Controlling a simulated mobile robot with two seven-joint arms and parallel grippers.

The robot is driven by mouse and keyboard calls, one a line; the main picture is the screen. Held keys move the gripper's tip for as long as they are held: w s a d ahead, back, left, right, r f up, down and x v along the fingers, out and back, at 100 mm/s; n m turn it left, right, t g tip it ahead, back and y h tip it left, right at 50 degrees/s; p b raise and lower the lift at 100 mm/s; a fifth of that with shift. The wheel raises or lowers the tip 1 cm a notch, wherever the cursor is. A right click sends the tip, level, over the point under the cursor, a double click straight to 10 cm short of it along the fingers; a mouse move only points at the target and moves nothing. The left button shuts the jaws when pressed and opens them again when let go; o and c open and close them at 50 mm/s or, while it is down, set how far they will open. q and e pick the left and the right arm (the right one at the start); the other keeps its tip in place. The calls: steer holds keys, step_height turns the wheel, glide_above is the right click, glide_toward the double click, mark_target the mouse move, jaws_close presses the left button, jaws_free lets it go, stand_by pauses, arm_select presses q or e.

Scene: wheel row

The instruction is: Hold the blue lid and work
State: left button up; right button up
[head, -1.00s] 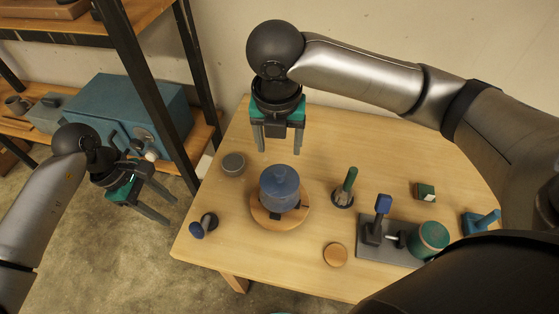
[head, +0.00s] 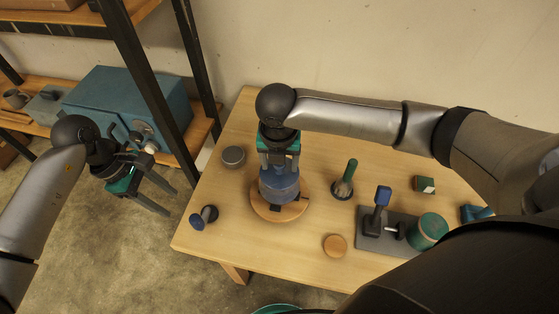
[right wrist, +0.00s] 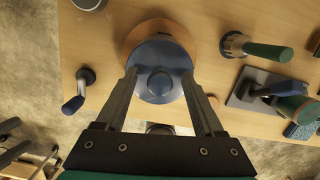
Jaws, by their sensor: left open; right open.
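The blue lid (right wrist: 160,58) has a round knob (right wrist: 160,83) and sits on a blue pot (head: 279,191) on a round wooden base (head: 292,212). My right gripper (head: 279,168) is above the pot, pointing down. In the right wrist view its open fingers reach to either side of the lid. I cannot tell whether they touch it. My left gripper (head: 170,200) is open and empty, off the left edge of the table over the floor.
A grey round tin (head: 233,156), a blue-handled tool (head: 203,217), a green-handled brush (head: 346,178), a wooden disc (head: 335,245) and a grey stand (head: 369,240) with a green roll (head: 430,231) surround the pot. A shelf with a blue box (head: 130,100) stands left.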

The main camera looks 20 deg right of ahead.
steer(key=shift+c, duration=0.2)
jaws_close()
stand_by(0.4)
steer(key=c, duration=1)
jaws_free()
steer(key=shift+o, duration=0.2)
jaws_close()
